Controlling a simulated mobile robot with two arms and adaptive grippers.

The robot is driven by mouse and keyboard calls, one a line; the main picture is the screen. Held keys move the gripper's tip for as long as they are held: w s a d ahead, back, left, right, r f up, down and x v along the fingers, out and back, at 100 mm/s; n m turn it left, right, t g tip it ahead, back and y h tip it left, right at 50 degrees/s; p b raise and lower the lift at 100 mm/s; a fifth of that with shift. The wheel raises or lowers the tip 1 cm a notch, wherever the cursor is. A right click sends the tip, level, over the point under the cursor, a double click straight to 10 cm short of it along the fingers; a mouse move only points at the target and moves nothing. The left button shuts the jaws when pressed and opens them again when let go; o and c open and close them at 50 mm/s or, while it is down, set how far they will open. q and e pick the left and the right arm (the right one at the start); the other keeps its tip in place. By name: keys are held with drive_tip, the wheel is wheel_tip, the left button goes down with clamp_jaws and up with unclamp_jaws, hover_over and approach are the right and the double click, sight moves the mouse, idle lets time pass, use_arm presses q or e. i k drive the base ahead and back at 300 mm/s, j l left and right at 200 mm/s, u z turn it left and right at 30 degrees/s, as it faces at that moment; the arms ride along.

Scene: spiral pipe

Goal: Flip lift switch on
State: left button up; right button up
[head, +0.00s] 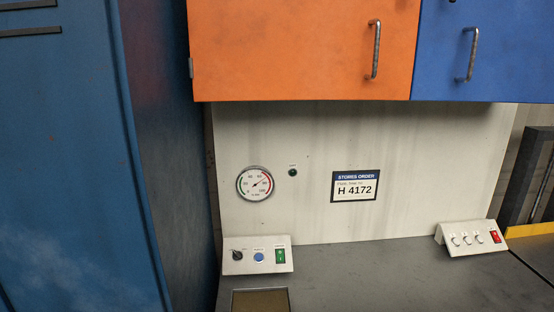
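A white control box (256,262) stands at the left on the grey worktop, against the white back panel. It carries a black knob (237,255), a blue round button (259,257) and a green rocker switch (280,256). A second white control box (462,243) at the right carries several white knobs (467,240) and a red rocker switch (495,237). The small labels are too blurred to read, so I cannot tell which switch is the lift switch or which way either rocker is set. Neither of my grippers is in view.
A round gauge (255,183), a small dark lamp (293,172) and a sign reading H 4172 (355,187) are on the panel. Orange (290,50) and blue (490,60) cupboards hang above. A tall blue cabinet (70,150) stands left. The worktop (370,280) between the boxes is clear.

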sight(497, 238)
drive_tip(key=z, duration=1.25)
drive_tip(key=l+u, duration=0.1)
drive_tip(key=u, duration=0.25)
drive_tip(key=i+l+u, duration=0.1)
drive_tip(key=u, duration=0.3)
drive_tip(key=l+u, duration=0.2)
drive_tip(key=u, duration=0.15)
drive_tip(key=l+u, duration=0.15)
drive_tip(key=l, duration=0.35)
drive_tip(key=l+u, duration=0.15)
drive_tip(key=l, duration=0.35)
drive_tip(key=k+l+u, duration=0.15)
drive_tip(key=l, duration=0.3)
drive_tip(key=k+l+u, duration=0.15)
drive_tip(key=l, duration=0.35)
drive_tip(key=l+u, duration=0.15)
drive_tip(key=l, duration=0.3)
drive_tip(key=k, duration=0.05)
